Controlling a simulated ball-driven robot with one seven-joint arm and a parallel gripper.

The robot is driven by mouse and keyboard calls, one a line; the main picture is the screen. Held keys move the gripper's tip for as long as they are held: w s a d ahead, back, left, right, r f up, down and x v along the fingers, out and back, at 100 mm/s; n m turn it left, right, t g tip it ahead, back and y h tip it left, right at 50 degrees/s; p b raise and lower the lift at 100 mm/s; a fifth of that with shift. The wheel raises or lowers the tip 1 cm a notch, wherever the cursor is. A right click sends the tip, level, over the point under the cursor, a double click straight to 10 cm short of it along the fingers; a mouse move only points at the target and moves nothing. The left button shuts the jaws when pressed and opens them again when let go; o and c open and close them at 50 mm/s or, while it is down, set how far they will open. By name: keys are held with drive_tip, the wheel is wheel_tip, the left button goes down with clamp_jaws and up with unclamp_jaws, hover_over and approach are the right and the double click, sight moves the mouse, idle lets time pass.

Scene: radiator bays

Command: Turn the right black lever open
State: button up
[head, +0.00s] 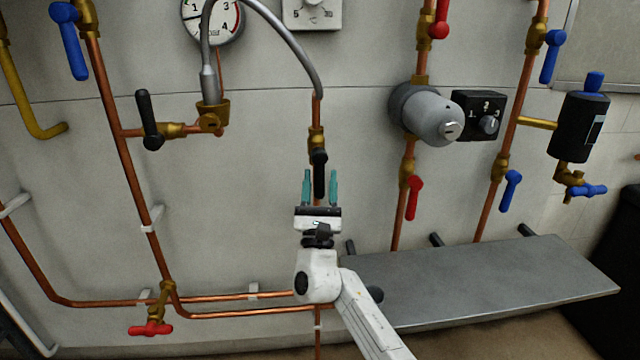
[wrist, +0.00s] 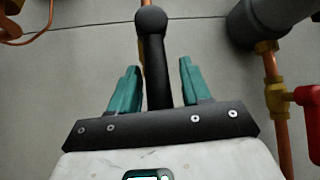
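The right black lever (head: 319,174) hangs straight down, in line with its copper pipe, below a brass valve body (head: 316,141) in the head view. In the wrist view the black lever (wrist: 154,62) stands between my two teal fingers, with its round knob end beyond the fingertips. My gripper (head: 320,175) is open around the lever, with a gap showing on both sides in the wrist view (wrist: 159,70).
A grey hose (head: 290,40) arches above the lever to the pipe top. A grey pump (head: 428,115) and a red lever (head: 414,198) are to the right. A metal shelf (head: 490,283) juts out at lower right. Copper pipes (head: 230,297) run low on the left.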

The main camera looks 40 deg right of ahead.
drive_tip(key=v, duration=1)
drive_tip(key=shift+s+a+f, duration=0.15)
drive_tip(key=shift+f, duration=0.15)
idle(0.4)
